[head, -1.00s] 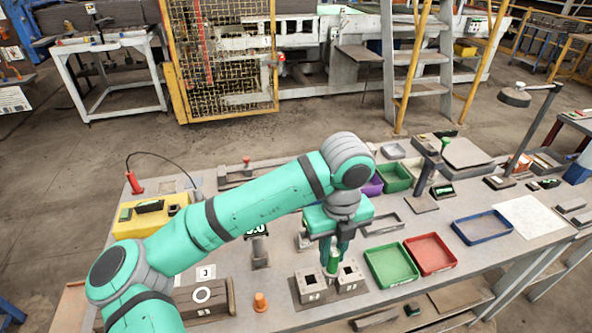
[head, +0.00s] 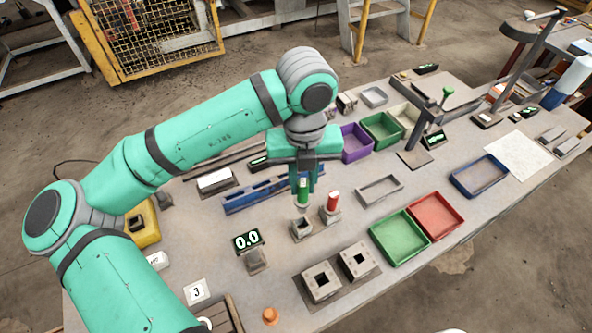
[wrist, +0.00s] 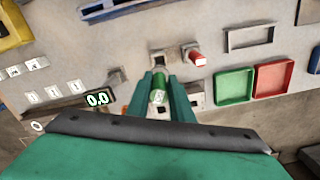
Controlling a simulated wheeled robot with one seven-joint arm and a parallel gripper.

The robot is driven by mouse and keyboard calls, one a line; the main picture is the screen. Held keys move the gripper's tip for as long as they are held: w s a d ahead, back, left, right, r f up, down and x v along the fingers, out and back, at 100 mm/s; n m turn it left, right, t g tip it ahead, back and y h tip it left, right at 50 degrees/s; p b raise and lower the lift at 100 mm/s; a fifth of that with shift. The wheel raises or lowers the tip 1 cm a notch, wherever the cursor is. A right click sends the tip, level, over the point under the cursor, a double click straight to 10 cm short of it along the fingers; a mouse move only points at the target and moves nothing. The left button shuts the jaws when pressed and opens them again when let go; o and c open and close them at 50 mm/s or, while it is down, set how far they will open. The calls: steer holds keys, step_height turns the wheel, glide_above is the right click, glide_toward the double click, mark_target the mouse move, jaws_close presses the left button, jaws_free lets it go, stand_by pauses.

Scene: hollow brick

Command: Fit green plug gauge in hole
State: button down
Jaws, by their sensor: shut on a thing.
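The green plug gauge (head: 303,193) hangs upright between the fingers of my gripper (head: 304,179), which is shut on it. It also shows in the wrist view (wrist: 158,92), between the two green fingers (wrist: 159,80). In the head view its lower end is just above, or at, a small grey holder with a dark square opening (head: 302,230); I cannot tell whether they touch. Two grey blocks with square holes, the left one (head: 320,288) and the right one (head: 358,261), stand on a dark plate nearer the front. My fingers partly hide them in the wrist view.
A red plug gauge (head: 333,201) stands in a holder just right of the green one. A blue rail (head: 262,192) lies behind. A display reading 0.0 (head: 247,241) stands left. Green (head: 397,238) and red (head: 436,215) trays lie right.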

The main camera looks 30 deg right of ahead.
steer(key=shift+f, duration=2.7)
steer(key=shift+f, duration=2.9)
steer(key=c, duration=1.5)
jaws_free()
steer(key=shift+r, duration=0.1)
step_height(320, 180, up, 11)
steer(key=shift+f, duration=0.15)
